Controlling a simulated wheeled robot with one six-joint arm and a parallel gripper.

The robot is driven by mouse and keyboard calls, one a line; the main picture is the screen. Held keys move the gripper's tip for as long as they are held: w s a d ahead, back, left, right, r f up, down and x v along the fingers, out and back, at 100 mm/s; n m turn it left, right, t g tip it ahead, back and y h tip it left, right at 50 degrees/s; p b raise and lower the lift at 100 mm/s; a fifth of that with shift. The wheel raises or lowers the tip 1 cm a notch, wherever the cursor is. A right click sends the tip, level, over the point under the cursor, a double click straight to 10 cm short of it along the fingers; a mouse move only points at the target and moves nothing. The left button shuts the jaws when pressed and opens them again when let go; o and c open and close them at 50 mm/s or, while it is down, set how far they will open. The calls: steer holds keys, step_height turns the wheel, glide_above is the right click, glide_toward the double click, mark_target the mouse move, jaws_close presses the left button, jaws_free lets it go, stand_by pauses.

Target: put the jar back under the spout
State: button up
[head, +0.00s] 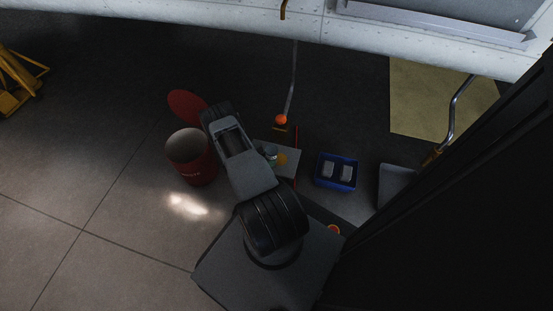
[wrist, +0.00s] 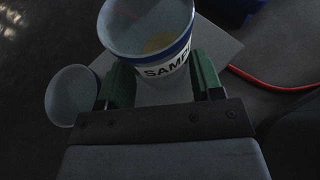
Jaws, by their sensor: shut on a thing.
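My gripper (wrist: 160,85) is shut on the jar (wrist: 150,30), a clear open cup with a blue band and a white label reading "SAMP…". Its green fingers are on either side of the jar, and a yellow patch shows in or through its bottom. In the head view my arm hides most of the gripper, and the jar (head: 270,153) shows small beside it, over a pale grey plate (head: 291,164) with an orange-yellow spot. A thin metal pipe (head: 292,80) comes down from the white hull behind it. I cannot tell whether this is the spout.
A red bin (head: 194,170) stands left of my arm, with a red disc (head: 185,104) behind it. A blue box (head: 337,171) holding two pale items is to the right. An orange ball (head: 281,119) is just behind the plate. A red hose (wrist: 270,84) runs right.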

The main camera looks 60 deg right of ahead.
mark_target(276, 157)
steer(key=shift+s+d+b, duration=0.15)
steer(key=shift+s+d, duration=0.1)
steer(key=shift+d, duration=0.45)
steer(key=shift+s+d+b, duration=0.1)
steer(key=shift+s+d, duration=0.2)
steer(key=shift+d, duration=0.45)
steer(key=shift+s+d+b, duration=0.15)
steer(key=shift+s+d, duration=0.1)
steer(key=shift+d, duration=0.45)
steer(key=f+b, duration=0.1)
steer(key=f, duration=0.1)
steer(key=f+b, duration=0.1)
steer(key=shift+d+f+b, duration=0.2)
steer(key=shift+f+b, duration=0.1)
steer(key=shift+f, duration=0.1)
steer(key=shift+r, duration=0.15)
steer(key=o, duration=0.7)
